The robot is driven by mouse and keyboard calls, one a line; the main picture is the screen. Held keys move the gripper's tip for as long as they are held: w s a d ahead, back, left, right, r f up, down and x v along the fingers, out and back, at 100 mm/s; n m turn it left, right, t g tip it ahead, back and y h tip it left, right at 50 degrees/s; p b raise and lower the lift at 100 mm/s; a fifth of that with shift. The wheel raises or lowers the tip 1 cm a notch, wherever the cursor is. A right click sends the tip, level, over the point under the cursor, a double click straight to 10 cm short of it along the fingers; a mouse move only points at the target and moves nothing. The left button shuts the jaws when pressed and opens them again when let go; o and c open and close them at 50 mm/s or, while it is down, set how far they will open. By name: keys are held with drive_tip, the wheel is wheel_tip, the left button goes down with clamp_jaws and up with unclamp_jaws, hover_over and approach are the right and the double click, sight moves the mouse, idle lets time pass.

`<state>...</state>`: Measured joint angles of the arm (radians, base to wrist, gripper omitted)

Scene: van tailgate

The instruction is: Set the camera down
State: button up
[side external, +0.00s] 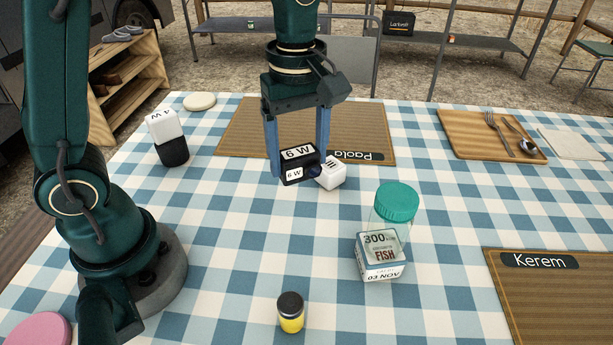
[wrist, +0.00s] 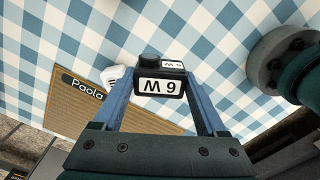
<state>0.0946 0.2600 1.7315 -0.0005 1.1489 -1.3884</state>
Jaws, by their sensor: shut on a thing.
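The camera is between the two blue fingers, near the front edge of the mat labelled Paola. The wrist view also shows the camera (wrist: 160,82) between the fingertips, over the checked cloth. I cannot tell whether the camera touches the cloth. A white block-like thing (side external: 331,174) with dark marks is close beside the camera on its right, partly hidden by it. It also shows in the wrist view (wrist: 112,75).
A clear jar with a green lid (side external: 397,201) stands behind a fish box (side external: 380,260). A white-and-black adapter (side external: 168,140) is at left. A small yellow jar (side external: 291,313) is in front. A wooden tray (side external: 460,137) holds cutlery. The Kerem mat (side external: 560,300) lies right.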

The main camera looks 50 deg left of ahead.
drive_tip(key=s+a+f+n, duration=0.1)
drive_tip(key=s+a+n, duration=0.2)
drive_tip(key=a+n, duration=0.45)
drive_tip(key=s+a+f+n, duration=0.1)
drive_tip(key=s+a+n, duration=0.3)
drive_tip(key=a, duration=0.6)
drive_tip(key=shift+n, duration=0.35)
drive_tip(key=shift+w+a+f, duration=0.1)
drive_tip(key=shift+w+f, duration=0.05)
drive_tip(key=shift+f, duration=1.85)
drive_tip(key=shift+w+a+f, duration=0.1)
drive_tip(key=shift+w+f, duration=0.05)
drive_tip(key=shift+f, duration=1.85)
drive_tip(key=o, duration=1.4)
drive_tip(key=shift+f, duration=0.1)
